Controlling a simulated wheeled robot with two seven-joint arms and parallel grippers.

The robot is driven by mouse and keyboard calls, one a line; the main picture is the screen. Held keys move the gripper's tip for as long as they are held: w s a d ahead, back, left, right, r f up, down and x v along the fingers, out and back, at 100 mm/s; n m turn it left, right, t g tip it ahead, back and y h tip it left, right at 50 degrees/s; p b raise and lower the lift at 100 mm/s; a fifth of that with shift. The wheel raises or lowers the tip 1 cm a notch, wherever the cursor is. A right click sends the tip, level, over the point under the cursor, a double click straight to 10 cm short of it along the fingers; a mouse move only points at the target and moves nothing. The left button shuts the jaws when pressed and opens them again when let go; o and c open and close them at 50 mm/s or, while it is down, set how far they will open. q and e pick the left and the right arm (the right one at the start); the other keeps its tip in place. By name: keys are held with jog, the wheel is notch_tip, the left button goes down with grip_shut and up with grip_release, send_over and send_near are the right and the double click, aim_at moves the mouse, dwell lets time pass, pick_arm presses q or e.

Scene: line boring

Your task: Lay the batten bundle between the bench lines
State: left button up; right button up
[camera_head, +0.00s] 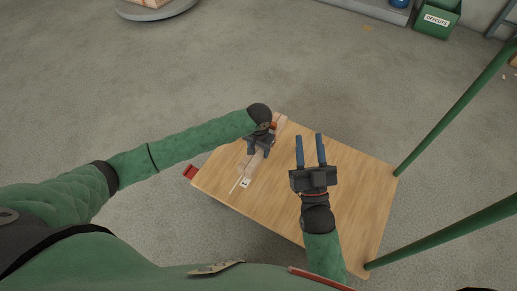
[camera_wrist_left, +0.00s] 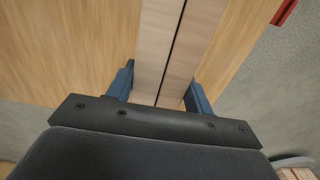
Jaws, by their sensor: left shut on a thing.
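The batten bundle (camera_head: 246,164) is pale wood and lies lengthwise along the left part of the wooden bench top (camera_head: 345,185). In the left wrist view the bundle (camera_wrist_left: 178,40) shows as two pale battens with a dark gap between them. My left gripper (camera_head: 260,148) is shut on the bundle, with a blue finger on each side (camera_wrist_left: 158,92). Whether the bundle touches the bench is hard to tell. A short pale line (camera_head: 234,185) shows near its front end; a second line is not visible. My right gripper (camera_head: 310,140) is open and empty over the bench's middle.
A small white marked label (camera_head: 245,183) lies by the bundle's near end. A red piece (camera_head: 190,172) is at the bench's left corner. Green posts (camera_head: 455,110) rise at the right. A green offcuts bin (camera_head: 437,20) stands far back. The bench's right part is clear.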

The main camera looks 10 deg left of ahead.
pick_arm(q)
jog(key=shift+r, duration=0.25)
jog(key=shift+r+p, duration=0.2)
jog(key=shift+p, duration=0.3)
jog(key=shift+r+p, duration=0.15)
jog(key=shift+p, duration=0.15)
jog(key=shift+r, duration=0.2)
pick_arm(e)
notch_tip(320, 180, down, 24)
jog(key=s+a+g+h, duration=0.1)
jog(key=g, duration=0.7)
jog(key=shift+g+h, duration=0.4)
dwell(1.1)
pick_arm(q)
jog(key=shift+p, duration=0.3)
pick_arm(e)
jog(key=shift+s+a, duration=0.1)
